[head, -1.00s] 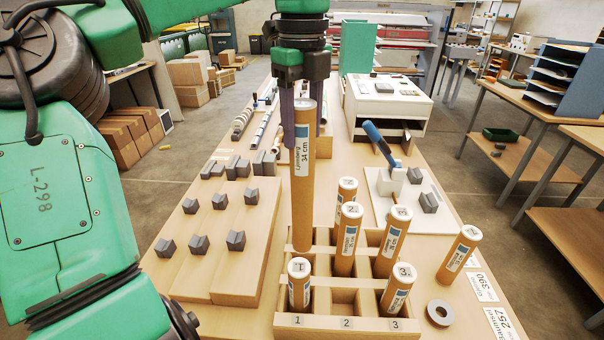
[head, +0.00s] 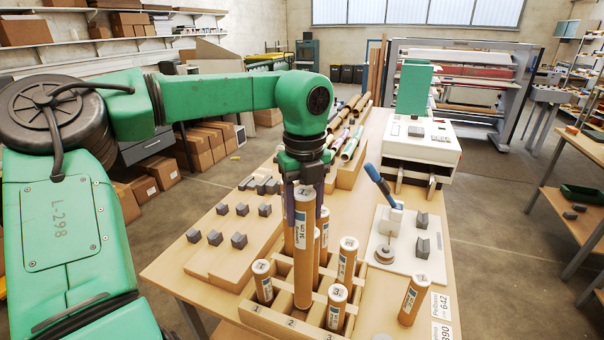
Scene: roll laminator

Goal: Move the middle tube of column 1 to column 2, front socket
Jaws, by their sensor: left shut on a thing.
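My left gripper (head: 305,208) is shut around the upper part of a long brown tube (head: 303,262) with a white-and-blue label reading 34 cm. The tube is upright. Its lower end is over or in the front socket of column 2 of the wooden rack (head: 291,322); I cannot tell how deep it sits. A further column 3 tube (head: 347,260) stands behind. Column 2 tubes (head: 324,228) behind the held one are partly hidden. My right gripper is not in view.
A single tube (head: 413,300) stands on the table right of the rack. A white board with a blue-handled lever tool (head: 380,186) lies behind it. Grey blocks (head: 239,241) sit on a wooden board at left. A white machine (head: 421,150) stands farther back.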

